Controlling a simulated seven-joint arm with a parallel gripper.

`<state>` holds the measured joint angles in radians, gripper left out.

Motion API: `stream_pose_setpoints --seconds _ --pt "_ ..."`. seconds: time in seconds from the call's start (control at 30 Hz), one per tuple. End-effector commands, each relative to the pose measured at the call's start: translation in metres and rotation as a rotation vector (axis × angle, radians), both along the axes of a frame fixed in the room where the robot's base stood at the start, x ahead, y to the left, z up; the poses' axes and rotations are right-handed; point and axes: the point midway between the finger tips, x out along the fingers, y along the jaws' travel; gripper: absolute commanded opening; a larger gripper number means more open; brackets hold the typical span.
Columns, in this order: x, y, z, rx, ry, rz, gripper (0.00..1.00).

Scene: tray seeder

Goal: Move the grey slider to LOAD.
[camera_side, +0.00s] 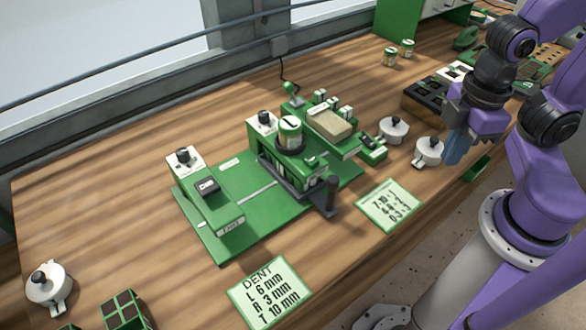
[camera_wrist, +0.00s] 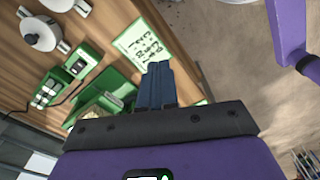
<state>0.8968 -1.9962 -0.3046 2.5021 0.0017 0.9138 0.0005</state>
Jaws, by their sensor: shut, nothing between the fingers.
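The green seeder (camera_side: 250,207) stands on the wooden bench in the middle of the side view. A dark grey sliding piece with an upright handle (camera_side: 333,195) is at its front right; it looks like the grey slider. I cannot read a LOAD mark there. A dark block (camera_side: 207,187) sits on the seeder's left part, above a small label too small to read. My gripper (camera_side: 453,159) is shut and empty, to the right of the seeder and apart from it. In the wrist view its blue fingers (camera_wrist: 157,70) are together, with part of the green machinery partly hidden behind them.
White lidded pots (camera_side: 429,151) (camera_side: 394,129) stand near my gripper, and another pot (camera_side: 49,288) is far left. Two cards lie in front: a number card (camera_side: 390,205) and the DENT card (camera_side: 269,292). A dark tray (camera_side: 425,99) is behind. The left bench is largely clear.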

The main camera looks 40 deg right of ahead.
Motion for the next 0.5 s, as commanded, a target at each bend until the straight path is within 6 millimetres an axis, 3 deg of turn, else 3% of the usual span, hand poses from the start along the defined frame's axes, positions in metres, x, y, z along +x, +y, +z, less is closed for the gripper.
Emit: stream_pose_setpoints --seconds 0.37,0.5 --pt "0.0 0.0 0.0 0.0 0.0 0.0 0.03" --pt "0.0037 0.0029 0.0018 0.001 0.008 -0.042 0.49"
